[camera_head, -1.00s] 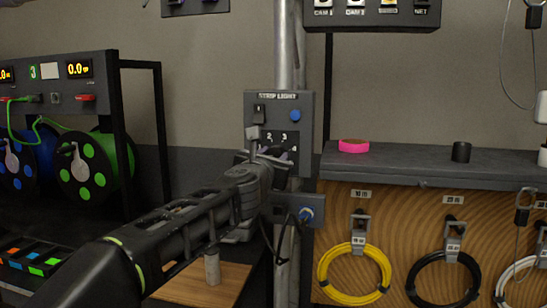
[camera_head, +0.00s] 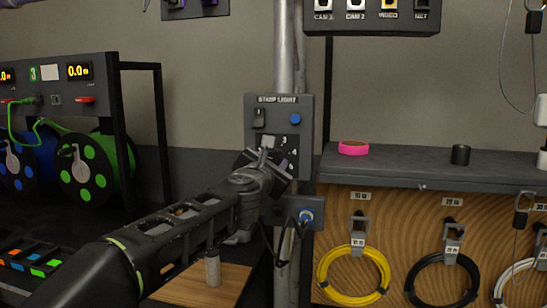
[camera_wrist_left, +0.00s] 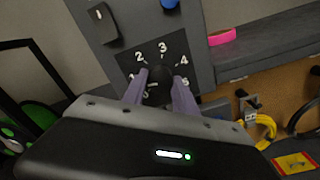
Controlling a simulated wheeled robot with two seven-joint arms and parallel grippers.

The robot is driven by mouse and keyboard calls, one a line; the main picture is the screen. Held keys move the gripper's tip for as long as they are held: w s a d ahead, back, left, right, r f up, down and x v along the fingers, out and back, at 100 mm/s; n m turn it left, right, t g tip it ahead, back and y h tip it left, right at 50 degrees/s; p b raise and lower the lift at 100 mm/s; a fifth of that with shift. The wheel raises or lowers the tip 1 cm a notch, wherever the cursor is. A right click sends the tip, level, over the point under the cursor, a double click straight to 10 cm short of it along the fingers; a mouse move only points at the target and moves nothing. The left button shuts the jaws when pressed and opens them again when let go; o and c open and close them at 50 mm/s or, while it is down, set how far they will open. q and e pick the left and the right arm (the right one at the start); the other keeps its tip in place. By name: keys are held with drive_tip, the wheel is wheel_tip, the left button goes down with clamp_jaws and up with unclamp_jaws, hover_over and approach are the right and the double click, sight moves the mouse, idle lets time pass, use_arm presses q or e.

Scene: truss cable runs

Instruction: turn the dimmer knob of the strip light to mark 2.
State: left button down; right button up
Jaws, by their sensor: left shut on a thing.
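The strip light panel (camera_head: 304,128) is a grey box on the pole, with a dark dial plate, a rocker switch (camera_head: 259,117) and a blue button (camera_head: 295,118). In the left wrist view the black dimmer knob (camera_wrist_left: 159,84) sits in the middle of the dial (camera_wrist_left: 180,48), with marks 0 to 5 around it. My left gripper (camera_wrist_left: 158,92) is shut on the knob, with one purple finger on each side. In the head view my left gripper (camera_head: 268,163) hides the knob and part of the dial. I cannot tell which mark the knob points to. My right gripper is not in view.
A small box with a blue connector (camera_head: 306,215) sits just below the panel. A grey shelf (camera_head: 410,162) to the right holds a pink tape roll (camera_head: 353,148) and a black cylinder (camera_head: 460,154). Cable reels (camera_head: 95,172) stand in a rack at left.

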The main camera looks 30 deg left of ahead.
use_arm(q)
drive_tip(key=m+p, duration=0.2)
drive_tip(key=m, duration=0.3)
drive_tip(key=shift+r+m, duration=0.1)
drive_tip(key=shift+m, duration=0.2)
drive_tip(key=m+p, duration=0.2)
drive_tip(key=m, duration=0.3)
drive_tip(key=shift+m, duration=0.3)
drive_tip(key=c, duration=1)
unclamp_jaws()
drive_tip(key=shift+o, duration=0.2)
drive_tip(key=v, duration=0.7)
drive_tip(key=shift+s+d, duration=0.15)
drive_tip(key=shift+s, duration=0.25)
